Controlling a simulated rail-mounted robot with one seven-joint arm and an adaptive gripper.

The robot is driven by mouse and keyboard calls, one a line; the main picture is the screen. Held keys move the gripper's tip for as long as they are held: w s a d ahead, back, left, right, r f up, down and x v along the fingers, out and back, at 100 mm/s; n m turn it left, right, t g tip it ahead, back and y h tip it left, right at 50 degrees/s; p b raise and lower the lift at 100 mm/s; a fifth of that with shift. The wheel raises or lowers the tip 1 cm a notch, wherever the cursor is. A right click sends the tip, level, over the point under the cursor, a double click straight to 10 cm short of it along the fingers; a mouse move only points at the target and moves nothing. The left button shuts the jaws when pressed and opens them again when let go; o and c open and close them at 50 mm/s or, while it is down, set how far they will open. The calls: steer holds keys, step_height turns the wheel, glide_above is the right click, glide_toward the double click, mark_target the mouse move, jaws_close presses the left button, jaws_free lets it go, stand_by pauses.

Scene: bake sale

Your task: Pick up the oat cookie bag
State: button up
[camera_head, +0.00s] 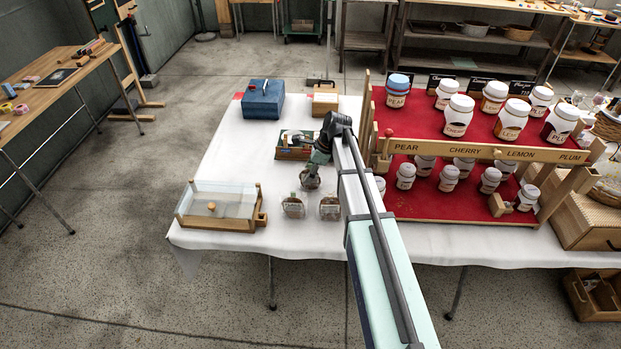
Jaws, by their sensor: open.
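Two small clear bags with brown contents stand on the white-clothed table, a left bag (293,206) and a right bag (330,208). Their labels are too small to read, so I cannot tell which is the oat cookie bag. My gripper (310,179) is open, pointing down just behind these two bags, between them in the picture. Brownish shapes at its fingertips may be another bag or part of the gripper; I cannot tell. My arm crosses the table to the right of the bags and hides part of it.
A glass-topped wooden case (218,207) stands left of the bags. A box of small items (294,146) sits behind my gripper, with a blue box (263,100) farther back. A red-stepped jar rack (462,209) stands right of my arm. Bare cloth lies in front.

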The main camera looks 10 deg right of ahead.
steer(key=shift+x, duration=0.95)
steer(key=c, duration=0.9)
steer(key=shift+r, duration=0.1)
